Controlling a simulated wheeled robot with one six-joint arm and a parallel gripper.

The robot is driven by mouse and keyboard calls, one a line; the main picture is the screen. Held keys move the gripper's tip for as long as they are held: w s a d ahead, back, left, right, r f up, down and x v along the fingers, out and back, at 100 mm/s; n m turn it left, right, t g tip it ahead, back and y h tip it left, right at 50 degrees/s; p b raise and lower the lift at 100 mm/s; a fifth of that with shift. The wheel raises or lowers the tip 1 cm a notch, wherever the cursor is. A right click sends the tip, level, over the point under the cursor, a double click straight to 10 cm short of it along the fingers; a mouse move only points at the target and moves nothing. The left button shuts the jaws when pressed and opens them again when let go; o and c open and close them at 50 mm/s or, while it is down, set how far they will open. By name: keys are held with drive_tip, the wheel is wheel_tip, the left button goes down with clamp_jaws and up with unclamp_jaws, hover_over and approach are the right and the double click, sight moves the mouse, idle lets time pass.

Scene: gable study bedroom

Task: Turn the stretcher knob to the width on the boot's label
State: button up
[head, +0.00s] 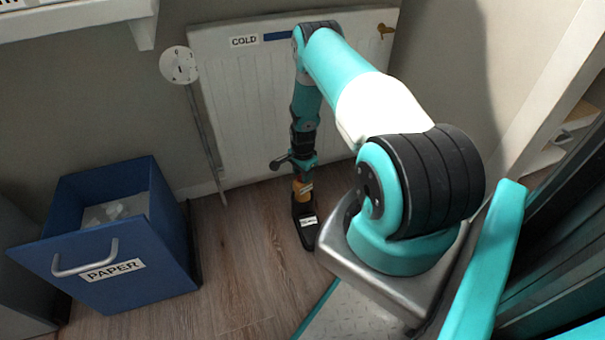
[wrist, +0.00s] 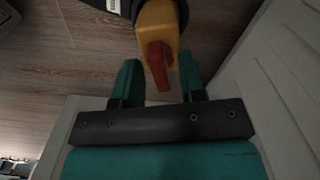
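A yellow stretcher block (head: 303,187) sits at the boot's top and shows larger in the wrist view (wrist: 157,22). The red knob (wrist: 158,70) sticks out from the block. My gripper (wrist: 158,62) is open, its teal fingers on either side of the knob with gaps to both. In the head view my gripper (head: 301,172) is just above the block, and the knob is hidden.
A blue bin (head: 120,235) marked PAPER is at the left. A round white dial on a thin rod (head: 180,65) leans at the radiator's left edge. The wooden floor (head: 240,255) between bin and boot is clear.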

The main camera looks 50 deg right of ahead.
wheel_tip(320, 180, up, 17)
drive_tip(key=p, duration=0.6)
drive_tip(key=shift+r, duration=0.2)
idle(0.4)
